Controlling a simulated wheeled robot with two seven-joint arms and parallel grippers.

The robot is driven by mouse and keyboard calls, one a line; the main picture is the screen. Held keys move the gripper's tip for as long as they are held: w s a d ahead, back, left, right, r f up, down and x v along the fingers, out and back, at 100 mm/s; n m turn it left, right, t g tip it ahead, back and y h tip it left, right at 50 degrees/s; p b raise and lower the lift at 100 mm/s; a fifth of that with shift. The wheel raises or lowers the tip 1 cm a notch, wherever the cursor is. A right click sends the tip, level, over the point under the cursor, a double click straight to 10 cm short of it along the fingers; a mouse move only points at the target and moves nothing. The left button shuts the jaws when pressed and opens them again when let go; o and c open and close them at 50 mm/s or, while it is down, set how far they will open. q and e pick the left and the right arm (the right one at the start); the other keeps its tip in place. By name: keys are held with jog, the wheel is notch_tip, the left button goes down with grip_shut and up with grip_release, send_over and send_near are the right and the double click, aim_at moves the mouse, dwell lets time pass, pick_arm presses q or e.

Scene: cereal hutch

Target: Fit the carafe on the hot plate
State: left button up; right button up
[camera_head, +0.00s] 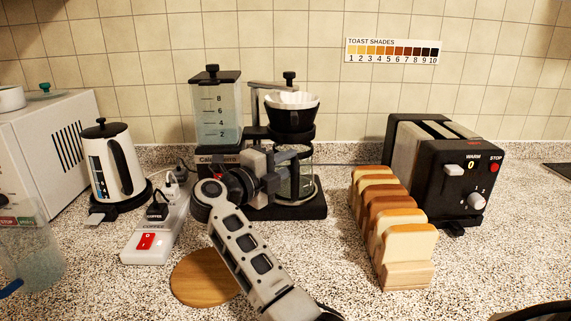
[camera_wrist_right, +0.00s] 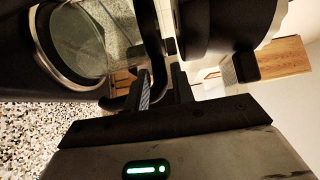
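The glass carafe (camera_head: 304,178) has a dark handle side and stands in the coffee maker under the filter cone, over the hot plate (camera_head: 312,200). Whether it sits fully down is unclear. The right wrist view shows the carafe glass (camera_wrist_right: 90,40) within a silver ring at the left, with a black curved handle (camera_wrist_right: 149,45) beside it. My right gripper (camera_wrist_right: 163,85) is at that handle, its two fingers a small gap apart. I cannot tell whether they press on the handle. In the head view my right gripper (camera_head: 280,167) partly hides the carafe. My left gripper is out of view.
The coffee maker's water tank (camera_head: 217,112) and black filter cone (camera_head: 291,113) rise close by. A kettle (camera_head: 116,165) and power strip (camera_head: 157,225) stand left, a bread rack (camera_head: 392,228) and toaster (camera_head: 440,170) right. A round wooden board (camera_head: 200,278) lies in front.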

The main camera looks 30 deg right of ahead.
jog(key=shift+r, duration=0.1)
pick_arm(q)
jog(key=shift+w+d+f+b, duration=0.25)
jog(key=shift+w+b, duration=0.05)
jog(key=shift+b, duration=0.95)
pick_arm(e)
jog(key=v, duration=1.2)
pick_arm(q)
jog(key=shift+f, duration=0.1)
